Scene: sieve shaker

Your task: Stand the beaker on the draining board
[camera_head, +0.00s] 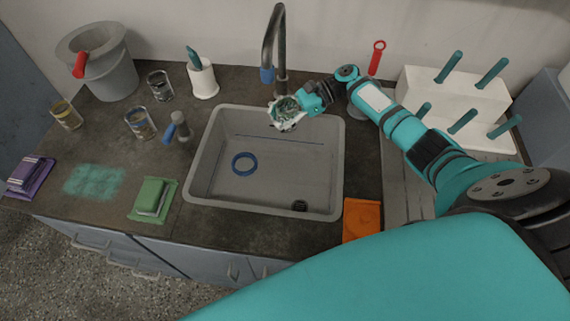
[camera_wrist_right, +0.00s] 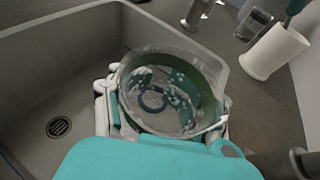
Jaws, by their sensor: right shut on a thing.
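The beaker (camera_head: 284,107) is clear glass with pale specks and hangs above the sink's back right part, below the tap. It also shows in the right wrist view (camera_wrist_right: 172,85), its round rim toward the camera. My right gripper (camera_head: 291,114) is shut on the beaker, with pale fingers on either side of it in the wrist view. I cannot tell its exact tilt. The draining board (camera_head: 398,188) is the grey strip right of the sink, partly hidden behind my right arm. My left gripper is not in view.
The sink (camera_head: 265,190) holds a blue ring (camera_head: 244,163). The tap (camera_head: 279,50) rises close behind the beaker. A white rack with teal pegs (camera_head: 455,95) stands at the right. An orange cloth (camera_head: 362,220) lies at the sink's front right.

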